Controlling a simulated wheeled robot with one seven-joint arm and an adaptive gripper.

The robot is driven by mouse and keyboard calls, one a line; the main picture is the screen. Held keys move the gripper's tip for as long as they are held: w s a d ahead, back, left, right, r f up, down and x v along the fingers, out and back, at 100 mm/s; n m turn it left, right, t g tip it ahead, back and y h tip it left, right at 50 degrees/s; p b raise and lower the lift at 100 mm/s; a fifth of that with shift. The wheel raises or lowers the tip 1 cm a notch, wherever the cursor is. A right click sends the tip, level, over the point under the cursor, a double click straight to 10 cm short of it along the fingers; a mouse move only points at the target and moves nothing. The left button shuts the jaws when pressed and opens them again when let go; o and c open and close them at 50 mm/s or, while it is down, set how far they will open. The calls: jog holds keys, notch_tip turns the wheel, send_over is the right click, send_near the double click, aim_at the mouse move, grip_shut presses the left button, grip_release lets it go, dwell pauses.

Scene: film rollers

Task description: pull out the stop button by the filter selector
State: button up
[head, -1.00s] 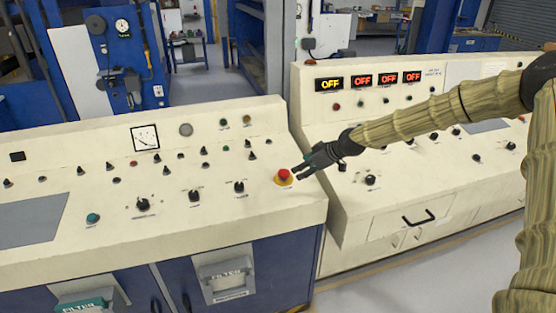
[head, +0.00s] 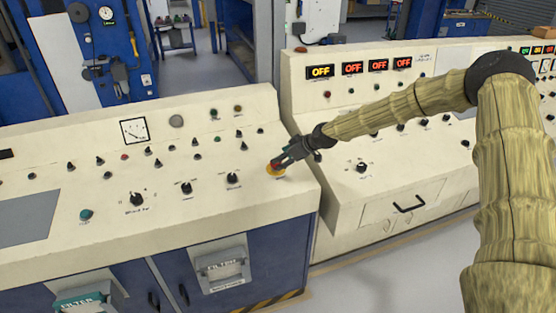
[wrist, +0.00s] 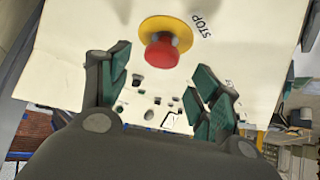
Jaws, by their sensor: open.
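The stop button is a red mushroom knob on a yellow round base, at the right end of the left console's sloped top. In the head view the stop button (head: 275,169) is partly covered by my gripper (head: 279,163). In the wrist view the red knob (wrist: 161,53) is ahead of the fingers, with "STOP" printed beside its base. My gripper (wrist: 160,85) is open, its green-padded fingers apart with nothing between them. The filter selector cannot be told for sure; a black rotary knob (head: 233,177) sits to the left of the button, its label too small to read.
More black knobs (head: 136,199) and small switches cover the left console. A second console (head: 345,215) with lit OFF displays (head: 352,68) stands close on the right, under my arm. Grey floor lies in front.

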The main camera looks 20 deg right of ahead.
jog(key=shift+p+x, duration=0.6)
jog(key=shift+x, duration=1.45)
jog(key=shift+c, duration=0.3)
